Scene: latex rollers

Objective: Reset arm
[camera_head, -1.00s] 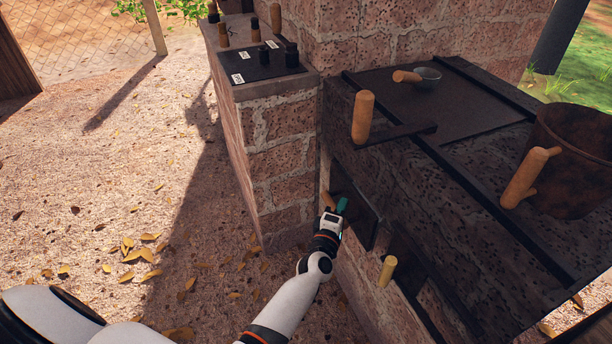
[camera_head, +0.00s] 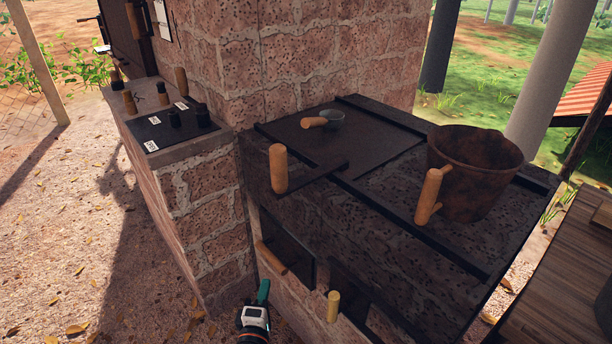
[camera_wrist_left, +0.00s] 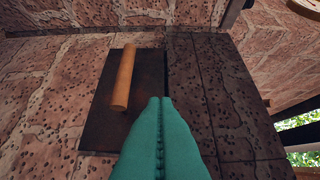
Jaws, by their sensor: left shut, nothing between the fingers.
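My left gripper (camera_head: 263,292) is at the bottom of the head view, in front of the brick stove's lower front. Its teal fingers are shut and empty, and they also fill the lower middle of the left wrist view (camera_wrist_left: 161,125). A dark metal door (camera_head: 296,250) with a wooden handle (camera_head: 270,258) is in the stove's front, just above the gripper. In the wrist view the handle (camera_wrist_left: 124,80) lies beyond the fingertips and apart from them. My right gripper is in neither view.
Another wooden knob (camera_head: 333,306) sticks out low on the front. A brick ledge with a control panel (camera_head: 165,128) stands left. Leaf-strewn ground lies open at left.

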